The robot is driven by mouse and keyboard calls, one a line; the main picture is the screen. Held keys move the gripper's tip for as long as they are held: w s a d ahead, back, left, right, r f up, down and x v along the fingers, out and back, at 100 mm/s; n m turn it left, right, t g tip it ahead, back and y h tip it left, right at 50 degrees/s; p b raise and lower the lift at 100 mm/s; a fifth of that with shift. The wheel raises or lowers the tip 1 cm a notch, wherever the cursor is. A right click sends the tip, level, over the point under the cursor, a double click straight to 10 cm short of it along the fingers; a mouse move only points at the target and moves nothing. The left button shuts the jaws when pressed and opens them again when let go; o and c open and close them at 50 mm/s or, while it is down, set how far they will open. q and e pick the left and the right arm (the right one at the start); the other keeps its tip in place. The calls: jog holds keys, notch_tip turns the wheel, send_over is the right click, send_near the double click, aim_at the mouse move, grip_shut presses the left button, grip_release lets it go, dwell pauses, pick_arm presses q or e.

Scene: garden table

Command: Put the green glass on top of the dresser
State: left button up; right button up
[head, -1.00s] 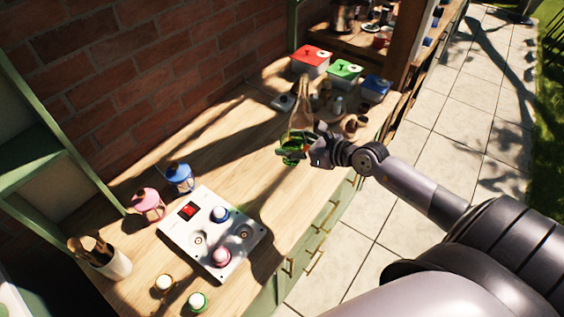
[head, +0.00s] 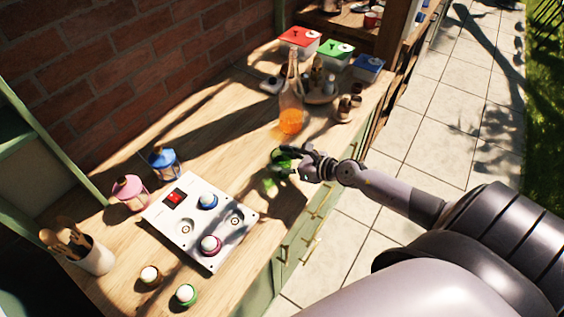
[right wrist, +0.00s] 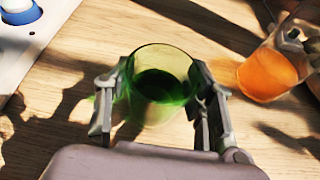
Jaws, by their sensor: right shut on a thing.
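The green glass (head: 279,157) is a clear green tumbler. My right gripper (head: 289,160) is shut on it. In the right wrist view the glass (right wrist: 160,88) stands between the two fingers (right wrist: 160,105) of that gripper, its rim towards the camera. The glass is over the wooden top of the dresser (head: 225,135), close to its front edge; I cannot tell whether it touches the wood. The dresser has green drawer fronts with brass handles. My left gripper is not in view.
A bottle with orange liquid (head: 291,118) stands just behind the glass and shows in the right wrist view (right wrist: 268,75). A white panel with knobs (head: 198,222) lies at front left. Pink (head: 130,192) and blue (head: 164,163) lanterns stand left. Lidded boxes (head: 300,38) are at the back.

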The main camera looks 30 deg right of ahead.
jog(key=o, duration=1.3)
jog(key=shift+f, duration=0.1)
jog(key=shift+o, duration=0.2)
jog(key=shift+r, duration=0.3)
jog(key=shift+s+d+f, duration=0.1)
jog(key=shift+s+d, duration=0.05)
jog(key=shift+s, duration=0.2)
jog(key=b+v, duration=0.3)
jog(key=v, duration=0.8)
jog(key=shift+s, duration=0.1)
